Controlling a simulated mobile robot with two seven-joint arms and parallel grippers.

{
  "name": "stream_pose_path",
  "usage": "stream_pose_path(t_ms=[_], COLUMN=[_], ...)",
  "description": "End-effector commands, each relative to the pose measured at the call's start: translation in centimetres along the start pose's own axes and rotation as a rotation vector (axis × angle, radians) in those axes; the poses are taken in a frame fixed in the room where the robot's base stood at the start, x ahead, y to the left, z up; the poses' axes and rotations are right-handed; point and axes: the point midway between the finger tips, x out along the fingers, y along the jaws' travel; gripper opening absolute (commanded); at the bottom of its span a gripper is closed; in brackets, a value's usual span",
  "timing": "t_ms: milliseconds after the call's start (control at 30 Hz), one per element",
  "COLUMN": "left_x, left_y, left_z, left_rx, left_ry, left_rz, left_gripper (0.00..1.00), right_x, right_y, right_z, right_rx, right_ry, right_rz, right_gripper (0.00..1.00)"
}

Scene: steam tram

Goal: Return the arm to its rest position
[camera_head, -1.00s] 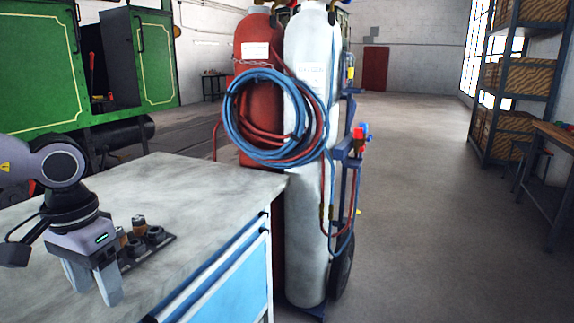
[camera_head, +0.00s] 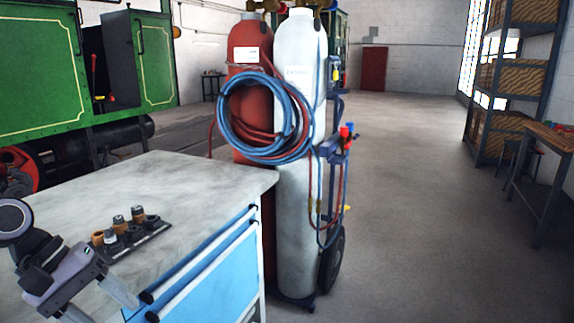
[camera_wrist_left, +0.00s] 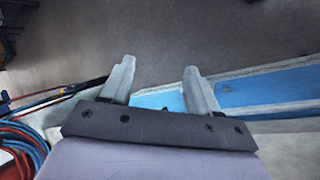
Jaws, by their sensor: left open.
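My left gripper (camera_head: 97,306) is at the lower left of the head view, tilted, beside the front edge of the grey-topped workbench (camera_head: 190,180). It is open, and nothing shows between its fingers. In the left wrist view the two fingers (camera_wrist_left: 160,82) stand apart, with the floor and the blue side of the bench (camera_wrist_left: 265,88) beyond them. My right gripper is not in view.
A dark holder (camera_head: 150,233) with several small cylindrical parts lies on the bench near my gripper. A red and a white gas cylinder (camera_head: 300,210) with coiled hoses stand on a cart beside the bench. Shelving (camera_head: 508,75) stands at right. Open floor (camera_head: 420,200) lies between.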

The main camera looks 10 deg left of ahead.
Motion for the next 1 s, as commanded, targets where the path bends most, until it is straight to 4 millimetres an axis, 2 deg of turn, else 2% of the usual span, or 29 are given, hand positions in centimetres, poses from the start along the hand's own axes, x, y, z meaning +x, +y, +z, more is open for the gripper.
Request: stream_pose_path(t_ms=[33,200,467,667,867,900,1000], left_x=[0.3,1.5,3.4,5.8,9.7,10.7,13.3], left_y=[-0.2,-0.8,-2.6,-5.2,-8.1,-8.6,-9.8], left_z=[0.0,-0.5,-1.9,-2.6,-1.9,-1.6,-0.3], left_rx=[-0.148,-0.663,-1.471,-2.091,-2.689,2.611,2.295], left_ry=[-0.025,-0.135,-0.419,-0.74,-1.159,1.17,1.134], left_rz=[0.093,0.368,0.724,0.931,1.059,-0.998,-0.806], left_gripper=[0.61,0.61,0.61,0.61,0.61,0.61,0.61], right_x=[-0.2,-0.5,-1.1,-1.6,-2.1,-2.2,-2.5], right_y=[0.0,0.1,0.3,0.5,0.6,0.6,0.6], right_z=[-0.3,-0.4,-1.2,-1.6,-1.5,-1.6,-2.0], right_rx=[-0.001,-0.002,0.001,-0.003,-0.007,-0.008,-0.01], right_ry=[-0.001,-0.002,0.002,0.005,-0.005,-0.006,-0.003], right_rz=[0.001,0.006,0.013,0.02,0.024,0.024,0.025], right_gripper=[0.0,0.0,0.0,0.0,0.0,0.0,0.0])
